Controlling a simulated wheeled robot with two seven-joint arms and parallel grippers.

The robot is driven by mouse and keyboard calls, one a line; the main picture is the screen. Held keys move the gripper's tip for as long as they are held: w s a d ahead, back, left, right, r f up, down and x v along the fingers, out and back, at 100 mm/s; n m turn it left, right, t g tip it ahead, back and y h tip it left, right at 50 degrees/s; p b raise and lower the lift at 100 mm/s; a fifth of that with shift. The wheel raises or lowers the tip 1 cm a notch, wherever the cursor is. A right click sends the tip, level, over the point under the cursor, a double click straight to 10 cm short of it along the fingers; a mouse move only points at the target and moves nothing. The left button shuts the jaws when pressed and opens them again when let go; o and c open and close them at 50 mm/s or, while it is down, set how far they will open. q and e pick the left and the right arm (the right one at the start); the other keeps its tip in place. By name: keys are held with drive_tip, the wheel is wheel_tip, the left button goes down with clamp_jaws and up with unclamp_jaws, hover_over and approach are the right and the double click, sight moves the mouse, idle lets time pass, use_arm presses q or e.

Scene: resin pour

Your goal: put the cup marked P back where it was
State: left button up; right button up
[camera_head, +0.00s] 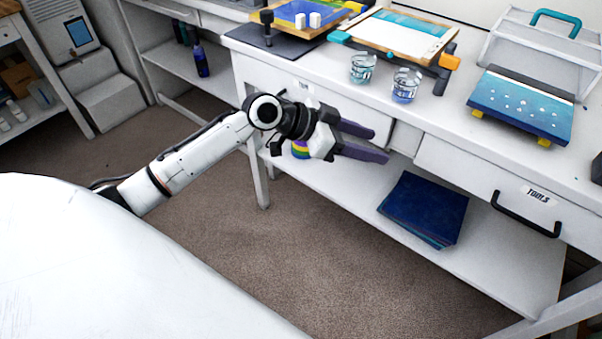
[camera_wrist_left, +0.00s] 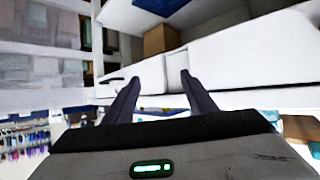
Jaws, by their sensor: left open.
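Two clear cups stand upright side by side on the white workbench: a left cup (camera_head: 362,68) with a teal tint and a right cup (camera_head: 404,85) with a bluish tint. Both carry dark markings too small to read, so I cannot tell which is marked P. My left gripper (camera_head: 381,145) is in front of the bench, below the top's front edge and apart from both cups. Its two purple fingers are spread with nothing between them. In the left wrist view the fingers (camera_wrist_left: 157,92) are also apart and empty. My right gripper is in neither view.
On the white bench top, a framed board (camera_head: 405,32) lies behind the cups and a blue panel (camera_head: 522,104) lies to their right. A drawer labelled TOOLS (camera_head: 490,185) has a black handle. Dark blue folders (camera_head: 424,208) lie on the lower shelf.

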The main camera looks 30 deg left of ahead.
use_arm(q)
drive_tip(key=s+d+f+n+y, duration=0.1)
drive_tip(key=s+d+f+n, duration=0.1)
drive_tip(key=s+d+f, duration=0.45)
drive_tip(key=s+a+f+n+y, duration=0.2)
drive_tip(key=s+f, duration=0.7)
drive_tip(key=s, duration=0.2)
drive_tip(key=s+a+f+n+y, duration=0.2)
drive_tip(key=s+a+f+y, duration=0.1)
drive_tip(key=s+f, duration=0.6)
drive_tip(key=shift+s+n, duration=0.3)
drive_tip(key=shift+s, duration=0.55)
